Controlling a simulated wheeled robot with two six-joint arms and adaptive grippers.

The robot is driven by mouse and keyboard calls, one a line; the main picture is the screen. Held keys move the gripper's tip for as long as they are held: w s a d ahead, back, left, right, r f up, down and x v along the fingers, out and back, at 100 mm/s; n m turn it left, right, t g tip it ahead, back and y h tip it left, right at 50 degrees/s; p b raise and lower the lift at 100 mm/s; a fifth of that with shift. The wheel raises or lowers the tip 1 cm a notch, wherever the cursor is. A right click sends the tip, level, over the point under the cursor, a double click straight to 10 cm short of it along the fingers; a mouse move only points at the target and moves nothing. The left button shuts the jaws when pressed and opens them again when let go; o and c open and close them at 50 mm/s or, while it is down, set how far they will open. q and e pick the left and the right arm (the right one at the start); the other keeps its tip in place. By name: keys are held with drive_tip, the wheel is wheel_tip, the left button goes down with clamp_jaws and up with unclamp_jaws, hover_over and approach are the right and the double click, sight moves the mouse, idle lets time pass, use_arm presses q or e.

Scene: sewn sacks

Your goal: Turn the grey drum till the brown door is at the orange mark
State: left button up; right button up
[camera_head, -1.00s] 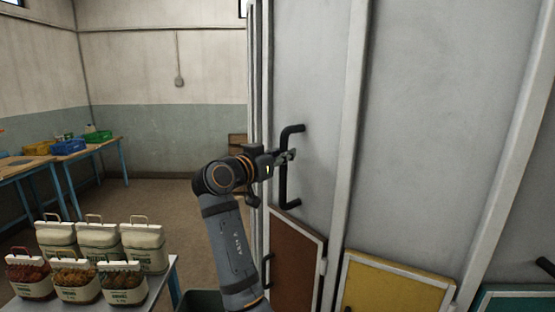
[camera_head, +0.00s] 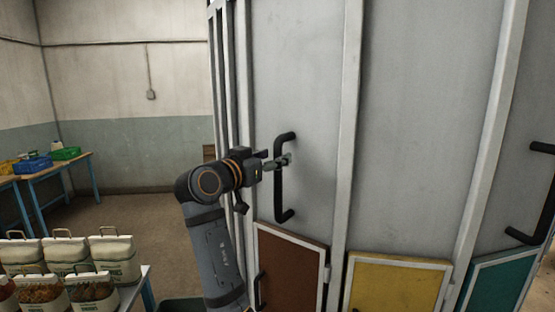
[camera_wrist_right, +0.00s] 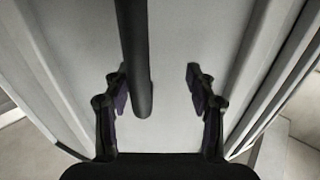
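The grey drum (camera_head: 410,110) fills the middle and right of the head view, with black bar handles on its panels. The brown door (camera_head: 289,270) is low on the drum, below the left handle (camera_head: 279,187). My right gripper (camera_head: 283,162) is at the upper part of that handle. In the right wrist view the handle bar (camera_wrist_right: 134,55) lies between the spread fingers of my right gripper (camera_wrist_right: 158,95), closer to the left finger, with a gap on the right. The fingers are open. I cannot see the orange mark or my left gripper.
A yellow door (camera_head: 398,287) and a teal door (camera_head: 500,283) are to the right of the brown one. Another handle (camera_head: 541,200) is at the right. Several filled sacks (camera_head: 112,258) stand on a table at lower left. A blue-legged table (camera_head: 55,173) stands behind.

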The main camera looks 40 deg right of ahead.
use_arm(q)
drive_tip(key=shift+s+f, duration=0.15)
drive_tip(key=shift+s, duration=0.15)
use_arm(e)
drive_tip(key=shift+w+a+f, duration=0.3)
drive_tip(key=shift+w+f, duration=0.1)
drive_tip(key=shift+w, duration=0.1)
approach(281, 123)
drive_tip(key=x, duration=0.4)
drive_tip(key=shift+d, duration=0.15)
drive_tip(key=shift+s+a+r, duration=0.1)
drive_tip(key=shift+a+r, duration=0.05)
drive_tip(key=shift+r, duration=0.25)
drive_tip(key=shift+s+a+r, duration=0.15)
drive_tip(key=shift+r, duration=0.25)
